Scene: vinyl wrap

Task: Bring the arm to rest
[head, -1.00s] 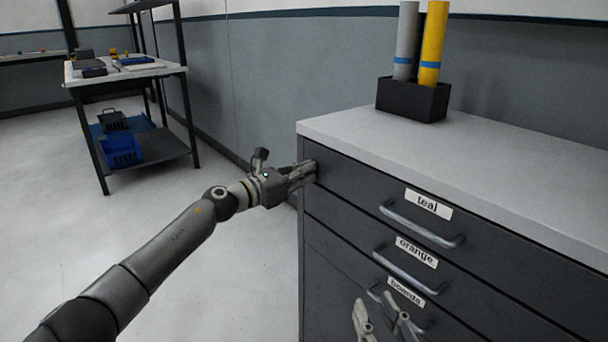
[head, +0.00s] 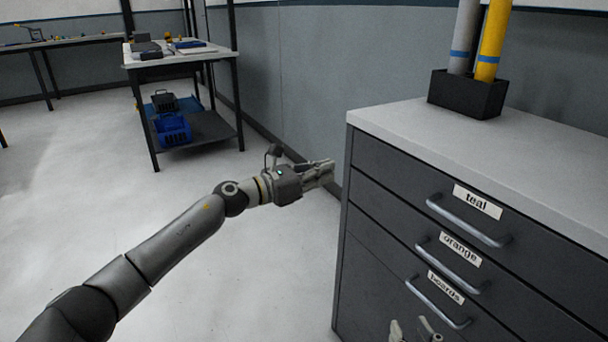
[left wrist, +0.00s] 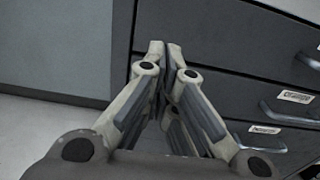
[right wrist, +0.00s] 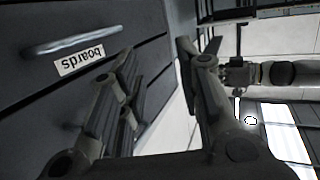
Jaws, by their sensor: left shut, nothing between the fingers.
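My left arm reaches in from the left in the head view. Its gripper (head: 331,170) is shut and empty, just left of the grey drawer cabinet (head: 420,190) with a small gap in the picture. In the left wrist view its fingertips (left wrist: 164,46) meet in front of the drawer fronts. My right gripper (head: 413,328) shows only its fingertips at the bottom edge, in front of the lower drawers. In the right wrist view its fingers (right wrist: 155,50) stand apart with nothing between them, beside the "boards" label (right wrist: 79,61). Most of my right arm is out of the head view.
The drawers labelled teal (head: 477,202), orange (head: 461,249) and boards (head: 445,286) are shut. A black holder (head: 466,96) with grey and yellow rolls stands on the cabinet. A shelf table (head: 180,62) with a blue basket (head: 172,130) stands behind. Floor to the left is clear.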

